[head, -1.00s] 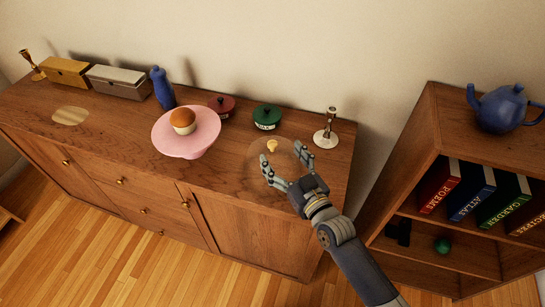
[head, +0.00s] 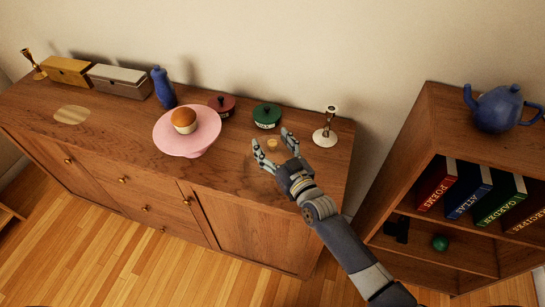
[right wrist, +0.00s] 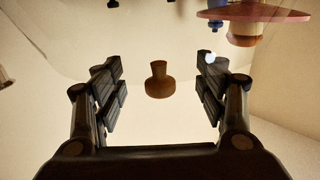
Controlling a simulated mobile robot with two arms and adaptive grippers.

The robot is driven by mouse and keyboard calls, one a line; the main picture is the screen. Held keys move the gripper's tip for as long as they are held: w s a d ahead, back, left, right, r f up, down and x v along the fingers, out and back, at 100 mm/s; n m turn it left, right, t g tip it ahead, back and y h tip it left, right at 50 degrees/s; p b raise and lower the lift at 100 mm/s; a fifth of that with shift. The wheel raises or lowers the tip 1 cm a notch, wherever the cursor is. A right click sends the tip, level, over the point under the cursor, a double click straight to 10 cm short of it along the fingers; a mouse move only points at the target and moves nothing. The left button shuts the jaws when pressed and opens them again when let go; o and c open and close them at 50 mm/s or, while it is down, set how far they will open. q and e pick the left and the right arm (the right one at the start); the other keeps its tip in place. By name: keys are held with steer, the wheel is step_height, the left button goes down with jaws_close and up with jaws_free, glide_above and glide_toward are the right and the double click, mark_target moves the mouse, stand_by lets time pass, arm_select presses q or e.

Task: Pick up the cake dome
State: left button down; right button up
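The cake dome is clear and hard to see in the head view; its small tan knob (head: 272,145) shows above the sideboard's right part. In the right wrist view, the brown knob (right wrist: 158,80) stands in the middle, with pale, faint dome glass around it. My right gripper (head: 272,141) is open, its fingers on either side of the knob. In the right wrist view, gaps show between the knob and both fingers of the right gripper (right wrist: 160,83). My left gripper is in no view.
A pink cake stand (head: 168,143) with a cupcake (head: 184,120) is left of the dome. A green pot (head: 266,116), a dark red pot (head: 222,106) and a candlestick (head: 326,130) stand behind. A bookshelf (head: 420,150) is at the right.

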steer(key=shift+s, duration=0.1)
jaws_close()
